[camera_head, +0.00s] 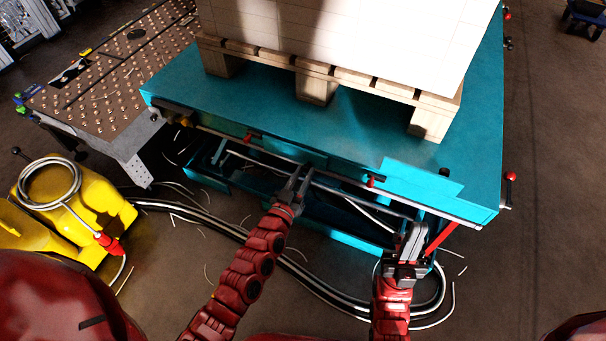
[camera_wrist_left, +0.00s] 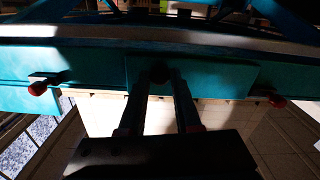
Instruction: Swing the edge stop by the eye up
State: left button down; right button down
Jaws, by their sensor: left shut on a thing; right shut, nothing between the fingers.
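The teal lift table (camera_head: 330,125) has a front edge with a rail, teal stop plates and red knobs. In the head view, my left gripper (camera_head: 308,175) is at the middle of this edge, shut on a small dark knob. In the left wrist view, the dark knob (camera_wrist_left: 158,72) shows between the fingertips (camera_wrist_left: 160,82), against a teal stop plate (camera_wrist_left: 215,76). Another teal plate (camera_head: 420,178) stands at the right part of the edge. I cannot tell which part is the eye.
A wooden pallet (camera_head: 316,88) with a white stack (camera_head: 345,30) stands on the table. A red knob (camera_head: 371,181) sits on the edge between my grippers. A yellow machine (camera_head: 75,215) with a coiled hose is at left. Cables (camera_head: 300,270) lie on the floor below.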

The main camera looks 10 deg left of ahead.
dwell(0.4)
pick_arm(q)
jog(key=r+g+p, duration=0.1)
jog(key=g+p, duration=0.1)
jog(key=p, duration=0.5)
jog(key=s+r+g+y+p, duration=0.1)
jog(key=r+g+p, duration=0.1)
jog(key=p, duration=0.4)
jog(key=r+g+y+p, duration=0.1)
jog(key=g+p, duration=0.1)
jog(key=p, duration=0.5)
jog(key=shift+s+a+r+p, duration=0.25)
jog(key=shift+s+a+p, duration=0.05)
jog(key=shift+s, duration=0.05)
jog(key=shift+f+g+p, duration=0.15)
jog(key=shift+g+p, duration=0.35)
jog(key=c, duration=0.6)
grip_release()
jog(key=shift+s, duration=0.1)
jog(key=v, duration=1.7)
jog(key=shift+s+b, duration=0.2)
jog(key=shift+b, duration=0.15)
jog(key=shift+d, duration=0.1)
